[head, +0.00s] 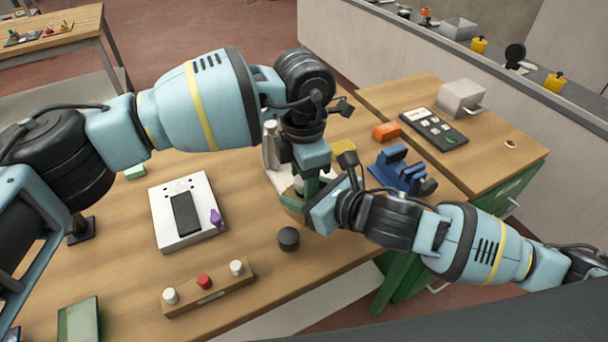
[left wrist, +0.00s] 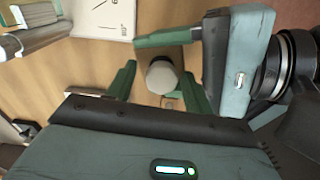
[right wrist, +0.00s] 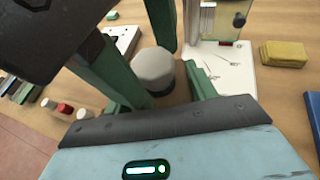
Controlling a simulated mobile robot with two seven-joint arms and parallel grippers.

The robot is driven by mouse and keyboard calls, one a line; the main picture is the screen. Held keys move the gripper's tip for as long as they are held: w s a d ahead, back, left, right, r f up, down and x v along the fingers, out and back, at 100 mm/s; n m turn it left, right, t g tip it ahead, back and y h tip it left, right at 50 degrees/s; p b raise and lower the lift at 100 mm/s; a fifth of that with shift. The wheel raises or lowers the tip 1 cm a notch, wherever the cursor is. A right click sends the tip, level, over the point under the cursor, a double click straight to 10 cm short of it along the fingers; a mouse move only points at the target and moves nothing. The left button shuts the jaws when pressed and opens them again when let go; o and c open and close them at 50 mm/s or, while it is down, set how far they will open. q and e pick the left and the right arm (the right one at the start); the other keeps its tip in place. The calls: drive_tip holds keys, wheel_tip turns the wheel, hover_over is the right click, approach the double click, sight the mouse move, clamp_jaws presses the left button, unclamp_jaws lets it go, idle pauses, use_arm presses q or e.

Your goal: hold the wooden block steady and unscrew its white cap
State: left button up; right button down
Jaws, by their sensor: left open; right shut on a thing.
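The wooden block (head: 292,205) stands on the bench, mostly hidden by my grippers in the head view. Its round pale cap (left wrist: 162,76) is on top and also shows in the right wrist view (right wrist: 153,67). My right gripper (head: 300,208) is shut on the block from the side, with its green fingers low around it. My left gripper (left wrist: 158,80) points down from above, open, its fingers on either side of the cap with visible gaps. I cannot tell whether a left finger touches the cap.
A white device with a dark panel (head: 187,214), a black puck (head: 288,239) and a wooden bar with three knobs (head: 209,289) lie left and in front. A pale stand (head: 270,150), yellow pad (right wrist: 285,54) and blue fixture (head: 403,171) are close by. Bare bench shows near the puck.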

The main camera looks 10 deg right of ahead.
use_arm(q)
drive_tip(key=shift+s+d+r, duration=0.1)
drive_tip(key=shift+r, duration=2.15)
